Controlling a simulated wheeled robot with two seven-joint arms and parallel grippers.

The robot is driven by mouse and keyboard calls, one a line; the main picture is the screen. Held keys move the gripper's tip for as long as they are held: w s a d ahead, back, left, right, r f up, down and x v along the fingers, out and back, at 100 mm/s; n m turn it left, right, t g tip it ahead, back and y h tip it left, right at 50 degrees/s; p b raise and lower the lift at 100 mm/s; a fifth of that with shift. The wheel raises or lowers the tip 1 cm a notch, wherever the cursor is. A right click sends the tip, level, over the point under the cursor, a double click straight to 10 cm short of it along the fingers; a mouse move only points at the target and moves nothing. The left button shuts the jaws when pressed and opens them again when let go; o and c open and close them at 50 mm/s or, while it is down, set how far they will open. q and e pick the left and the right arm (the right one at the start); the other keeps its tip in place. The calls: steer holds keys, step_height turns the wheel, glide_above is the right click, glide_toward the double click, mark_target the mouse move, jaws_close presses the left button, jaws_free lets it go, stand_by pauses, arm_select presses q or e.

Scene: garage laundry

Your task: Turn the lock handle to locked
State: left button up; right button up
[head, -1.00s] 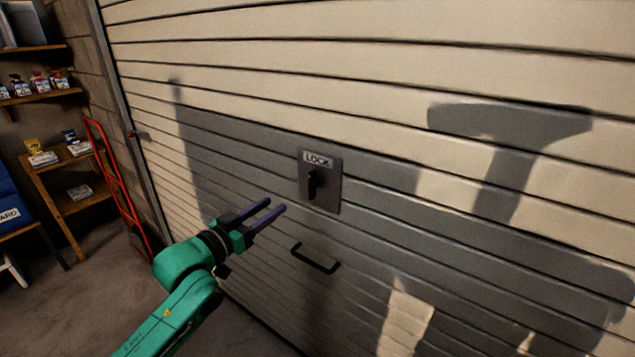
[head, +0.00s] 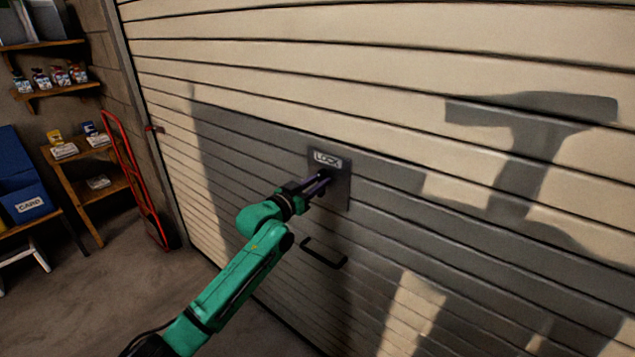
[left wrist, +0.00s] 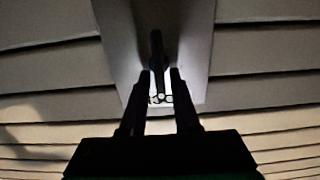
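The lock is a grey metal plate (head: 343,190) with a white "LOCK" label (head: 327,160), mounted on the garage door. Its dark handle is mostly hidden behind my left gripper (head: 322,181) in the head view. In the left wrist view the plate (left wrist: 115,35) appears upside down, and the dark handle (left wrist: 156,48) shows in line with the gap between the fingers of my left gripper (left wrist: 160,75). The fingers are apart, one on each side of the handle's line. I cannot tell whether they touch it. My right gripper is not in view.
A black pull handle (head: 323,253) sits on the slatted garage door (head: 400,60) below the lock. A red hand truck (head: 130,170) and wooden shelves (head: 85,190) stand at the left. A blue bin (head: 25,195) is at the far left.

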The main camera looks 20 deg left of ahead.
arm_select(q)
jaws_close()
steer(key=shift+m, duration=0.3)
steer(key=m+b, duration=0.1)
steer(key=m, duration=0.4)
steer(key=f+m+b, duration=0.1)
steer(key=m, duration=0.5)
steer(key=d+m+b, duration=0.1)
steer(key=m, duration=0.5)
steer(key=shift+s+d+f, duration=0.1)
steer(key=shift+s+f, duration=0.1)
steer(key=shift+s, duration=0.05)
steer(key=shift+m, duration=0.3)
steer(key=o, duration=0.5)
jaws_free()
